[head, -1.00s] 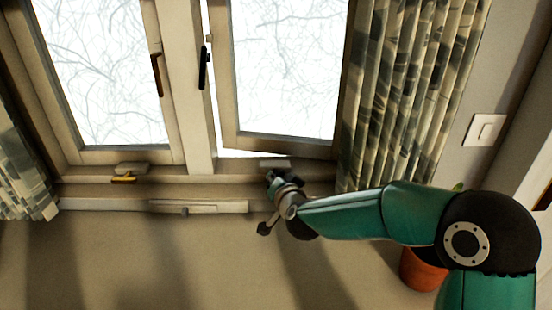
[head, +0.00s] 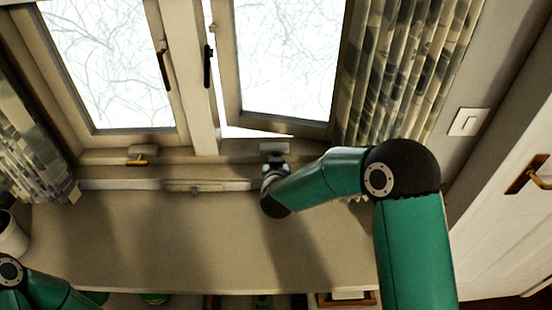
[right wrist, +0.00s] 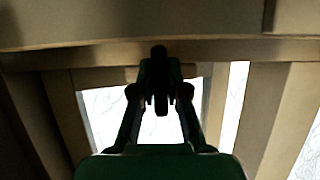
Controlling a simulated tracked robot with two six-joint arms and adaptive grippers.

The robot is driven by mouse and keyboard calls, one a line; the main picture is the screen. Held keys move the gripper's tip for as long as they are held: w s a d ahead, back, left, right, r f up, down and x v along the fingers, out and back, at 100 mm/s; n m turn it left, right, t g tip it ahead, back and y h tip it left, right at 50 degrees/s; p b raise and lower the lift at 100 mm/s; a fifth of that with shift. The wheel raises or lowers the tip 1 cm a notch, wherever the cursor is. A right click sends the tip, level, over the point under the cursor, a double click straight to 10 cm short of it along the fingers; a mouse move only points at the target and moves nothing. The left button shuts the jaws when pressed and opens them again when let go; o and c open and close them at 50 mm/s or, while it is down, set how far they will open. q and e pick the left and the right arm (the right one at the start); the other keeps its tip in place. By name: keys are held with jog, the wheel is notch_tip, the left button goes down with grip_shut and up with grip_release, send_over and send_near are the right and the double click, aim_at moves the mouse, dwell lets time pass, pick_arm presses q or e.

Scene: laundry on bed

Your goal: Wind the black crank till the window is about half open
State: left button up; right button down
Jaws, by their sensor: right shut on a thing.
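The right window sash (head: 285,128) stands swung out of its frame, with a bright gap along its left and lower edges. Below it on the sill is a pale grey crank housing (head: 274,146). My right gripper (head: 273,164) is at this housing; its wrist hides most of the crank in the head view. In the right wrist view my right gripper (right wrist: 160,98) is shut on the dark, dimly lit crank (right wrist: 160,55) between its fingers. My left arm shows at the lower left of the head view; its gripper is out of the picture.
Patterned curtains (head: 400,80) hang at both sides. A white pot (head: 12,238) stands at the left edge. A white door (head: 510,220) is at the right.

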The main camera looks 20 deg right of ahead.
jog(key=shift+s+f, duration=0.15)
jog(key=shift+f, duration=0.25)
jog(key=c, duration=1.3)
grip_release()
jog(key=shift+o, duration=0.7)
jog(key=shift+r, duration=0.25)
jog(key=shift+r, duration=0.1)
jog(key=v, duration=1.1)
jog(key=shift+s, duration=0.35)
